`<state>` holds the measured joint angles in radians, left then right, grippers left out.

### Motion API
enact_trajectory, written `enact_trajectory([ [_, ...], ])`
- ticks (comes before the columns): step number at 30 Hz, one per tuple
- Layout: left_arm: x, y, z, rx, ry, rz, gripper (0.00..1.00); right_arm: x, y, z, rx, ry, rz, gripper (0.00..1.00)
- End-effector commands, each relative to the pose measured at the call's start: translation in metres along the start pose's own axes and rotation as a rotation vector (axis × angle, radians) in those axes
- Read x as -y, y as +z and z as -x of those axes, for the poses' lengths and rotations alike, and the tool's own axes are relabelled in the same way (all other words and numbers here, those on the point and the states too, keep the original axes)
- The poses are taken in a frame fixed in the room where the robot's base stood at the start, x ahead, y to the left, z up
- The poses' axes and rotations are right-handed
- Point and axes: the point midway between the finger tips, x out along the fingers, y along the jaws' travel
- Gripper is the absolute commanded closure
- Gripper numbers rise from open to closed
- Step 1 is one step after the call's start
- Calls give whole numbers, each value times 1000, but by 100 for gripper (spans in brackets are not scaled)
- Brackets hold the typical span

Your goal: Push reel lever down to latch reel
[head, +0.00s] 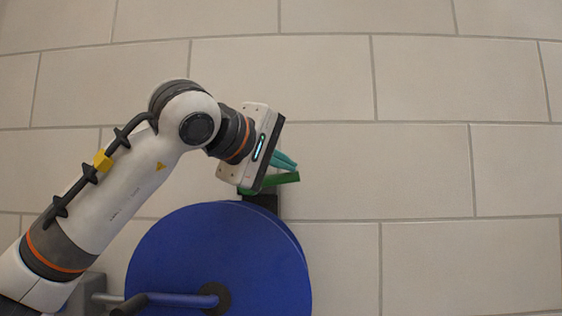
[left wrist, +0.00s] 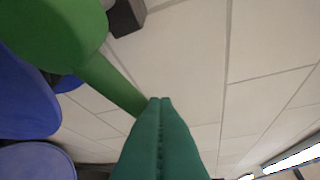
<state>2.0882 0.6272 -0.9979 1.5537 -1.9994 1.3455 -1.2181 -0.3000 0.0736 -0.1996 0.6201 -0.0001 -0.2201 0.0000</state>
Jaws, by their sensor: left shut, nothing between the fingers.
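The blue reel (head: 215,265) stands at the bottom middle of the head view. Two blue round shapes, likely parts of the reel (left wrist: 25,95), show at the left of the left wrist view. The green reel lever (head: 282,180) sticks out to the right above the reel, close to level. In the left wrist view the lever (left wrist: 110,85) runs from a round green end toward the fingertips. My left gripper (head: 294,164) is shut and empty, its teal fingers just above the lever. In the left wrist view its fingertips (left wrist: 160,100) lie beside the lever's end; I cannot tell whether they touch.
A dark block (head: 262,200) sits at the reel's top edge, partly hidden by my gripper. A blue bar (head: 180,299) reaches the dark hub at the reel's middle. The tiled surface (head: 430,170) to the right is clear.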

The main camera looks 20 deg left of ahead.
Motion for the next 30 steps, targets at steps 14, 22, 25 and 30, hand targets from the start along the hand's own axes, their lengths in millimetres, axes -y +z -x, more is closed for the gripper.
enact_trajectory([
  [14,-1,-1,-1,-1,2,-1,100,4,-1,0,-1,-4,2,100],
  [22,-1,-1,-1,-1,1,0,100,6,-2,0,-2,-8,4,100],
  [25,-1,-1,-1,-1,1,0,100,6,-2,0,-2,-8,4,100],
  [30,5,1,2,-2,0,0,100,6,-1,5,-2,-7,4,100],
])
